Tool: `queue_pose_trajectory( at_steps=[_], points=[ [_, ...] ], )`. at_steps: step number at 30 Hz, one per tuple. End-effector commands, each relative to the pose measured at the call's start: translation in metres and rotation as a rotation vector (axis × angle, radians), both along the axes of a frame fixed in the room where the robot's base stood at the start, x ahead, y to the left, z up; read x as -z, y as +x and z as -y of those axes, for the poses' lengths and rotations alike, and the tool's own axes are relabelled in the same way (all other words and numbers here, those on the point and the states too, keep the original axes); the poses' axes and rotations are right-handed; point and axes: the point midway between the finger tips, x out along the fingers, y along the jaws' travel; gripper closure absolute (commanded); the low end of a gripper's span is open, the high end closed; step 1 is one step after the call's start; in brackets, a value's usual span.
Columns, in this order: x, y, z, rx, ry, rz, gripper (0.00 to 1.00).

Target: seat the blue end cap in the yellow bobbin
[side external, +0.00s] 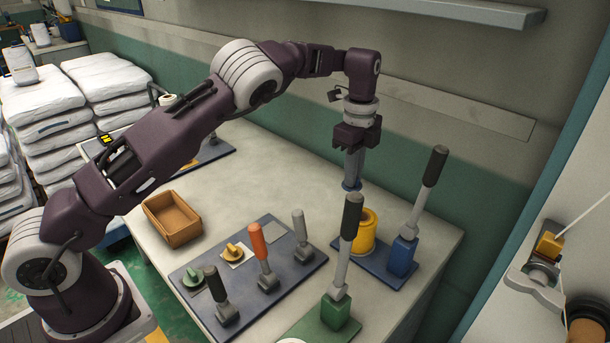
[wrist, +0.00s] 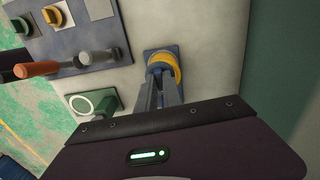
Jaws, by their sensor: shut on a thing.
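The yellow bobbin (side external: 367,226) stands upright on a blue base plate near the right end of the table, partly hidden by a tall lever in the side view. It also shows in the wrist view (wrist: 176,61), partly covered by my fingers. My gripper (side external: 352,178) points down above the bobbin, shut on the blue end cap (side external: 351,186). The cap is at the fingertips, apart from the bobbin and slightly left of it in the side view.
A blue-based lever (side external: 402,255) stands right of the bobbin, and a green-based lever (side external: 336,310) stands in front. A panel (side external: 208,262) with several handles and knobs lies to the left. An open tan box (side external: 172,217) sits farther left.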

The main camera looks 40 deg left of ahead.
Motion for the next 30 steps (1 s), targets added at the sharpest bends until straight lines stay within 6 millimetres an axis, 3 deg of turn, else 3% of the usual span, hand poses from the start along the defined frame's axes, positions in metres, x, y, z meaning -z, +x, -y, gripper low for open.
queue_pose_trajectory(
  at_steps=[3,5,16,30],
  points=[
    [-0.006,0.002,0.027,0.042,0.003,0.005,1.0],
    [-0.007,0.002,0.032,0.051,0.003,0.006,1.0],
    [-0.009,0.002,0.035,0.055,0.0,0.007,1.0],
    [0.041,0.002,0.035,0.054,0.002,0.005,1.0]
  ],
)
